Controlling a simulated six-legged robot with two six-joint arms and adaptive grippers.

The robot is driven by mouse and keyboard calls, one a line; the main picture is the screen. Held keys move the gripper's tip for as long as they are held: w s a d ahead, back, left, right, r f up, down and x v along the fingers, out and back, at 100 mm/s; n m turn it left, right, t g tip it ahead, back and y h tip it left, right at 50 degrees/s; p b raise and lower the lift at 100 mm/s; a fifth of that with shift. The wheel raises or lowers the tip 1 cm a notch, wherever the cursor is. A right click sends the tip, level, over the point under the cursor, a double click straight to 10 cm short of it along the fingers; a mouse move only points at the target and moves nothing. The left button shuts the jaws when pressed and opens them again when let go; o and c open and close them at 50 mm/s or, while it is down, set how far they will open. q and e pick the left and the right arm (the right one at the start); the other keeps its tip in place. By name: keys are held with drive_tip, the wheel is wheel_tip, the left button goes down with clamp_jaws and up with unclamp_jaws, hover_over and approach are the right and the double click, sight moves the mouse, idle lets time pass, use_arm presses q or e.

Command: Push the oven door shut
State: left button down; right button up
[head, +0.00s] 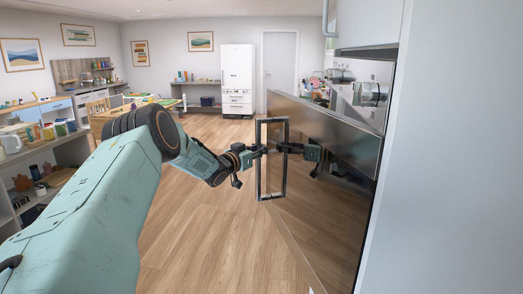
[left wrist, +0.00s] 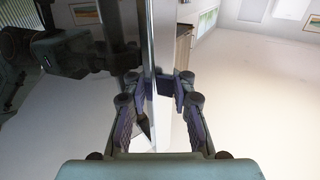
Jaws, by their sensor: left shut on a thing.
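The oven door (head: 325,205) stands open on the right side of the head view, its dark glossy face mirroring the floor and my arm. A tall grey bar handle (head: 260,178) stands out from the door's far part. My left gripper (head: 261,150) is shut on this handle at about mid height, reaching in from the left. In the left wrist view the two fingers (left wrist: 163,92) close around a light upright bar, with the door's dark mirror face (left wrist: 85,100) on the left. My right gripper is not in view; the second gripper shape is a reflection.
The oven front with metal knobs (head: 370,94) is behind the door on the right. A pale cabinet side (head: 450,170) fills the right edge. Wooden floor (head: 205,235) is clear left of the door. Shelves (head: 55,160) stand at far left, a white fridge (head: 237,75) at the back.

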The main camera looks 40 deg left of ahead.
use_arm(q)
drive_tip(key=shift+w+d+f, duration=0.25)
drive_tip(key=shift+d+f, duration=0.15)
drive_tip(key=shift+d, duration=0.05)
drive_tip(key=c, duration=1.6)
unclamp_jaws()
drive_tip(key=shift+s, duration=0.15)
drive_tip(key=o, duration=0.4)
drive_tip(key=shift+d+r, duration=0.15)
drive_tip(key=shift+r, duration=0.3)
drive_tip(key=shift+o, duration=0.2)
drive_tip(key=shift+s+a, duration=0.15)
drive_tip(key=shift+a, duration=0.15)
drive_tip(key=s+d, duration=0.1)
drive_tip(key=s, duration=0.6)
